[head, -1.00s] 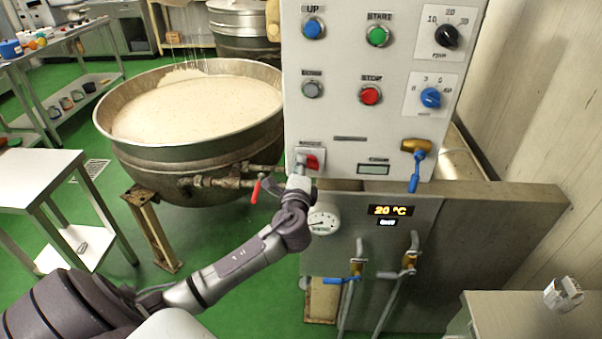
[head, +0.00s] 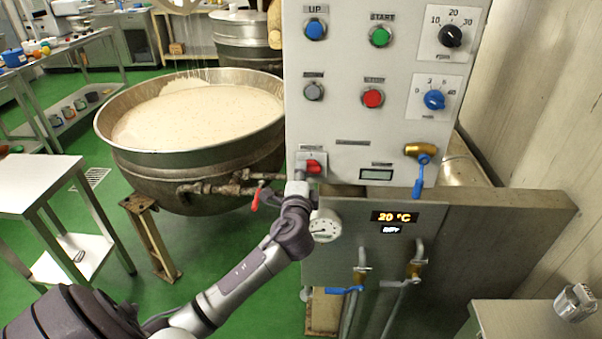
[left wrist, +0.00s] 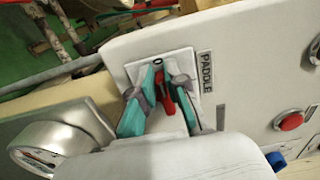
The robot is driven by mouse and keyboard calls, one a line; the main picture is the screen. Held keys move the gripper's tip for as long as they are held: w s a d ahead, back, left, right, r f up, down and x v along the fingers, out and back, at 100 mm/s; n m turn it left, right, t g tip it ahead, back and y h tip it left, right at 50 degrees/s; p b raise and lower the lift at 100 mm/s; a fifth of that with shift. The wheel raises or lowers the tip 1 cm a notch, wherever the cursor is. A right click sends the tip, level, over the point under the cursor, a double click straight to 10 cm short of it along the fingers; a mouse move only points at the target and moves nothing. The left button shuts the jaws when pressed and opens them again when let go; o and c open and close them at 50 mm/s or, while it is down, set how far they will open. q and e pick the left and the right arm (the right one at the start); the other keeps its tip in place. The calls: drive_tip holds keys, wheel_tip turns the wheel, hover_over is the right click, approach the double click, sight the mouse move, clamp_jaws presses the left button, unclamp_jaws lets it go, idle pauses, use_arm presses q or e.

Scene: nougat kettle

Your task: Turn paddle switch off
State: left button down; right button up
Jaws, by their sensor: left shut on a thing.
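The paddle switch (head: 315,167) is a red handle on a light plate at the lower left of the white control panel (head: 345,114). In the left wrist view the red handle (left wrist: 167,92) sits beside a "PADDLE" label, with a "0" mark at one end of its plate. My left gripper (head: 301,172) is at the switch. Its two teal-and-grey fingers (left wrist: 162,90) stand on either side of the handle and are shut on it. The fingers partly hide the handle, so its exact setting is hard to read. My right gripper is not in view.
A large kettle (head: 200,160) of pale mass stands left of the panel. A red-handled valve (head: 256,197) and a round gauge (head: 324,226) are close to my left arm. Other buttons, knobs and a blue-handled valve (head: 420,165) sit further right.

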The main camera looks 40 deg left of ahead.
use_arm(q)
drive_tip(key=c, duration=1.2)
unclamp_jaws()
drive_tip(key=v, duration=1.2)
drive_tip(key=shift+s+a, duration=0.1)
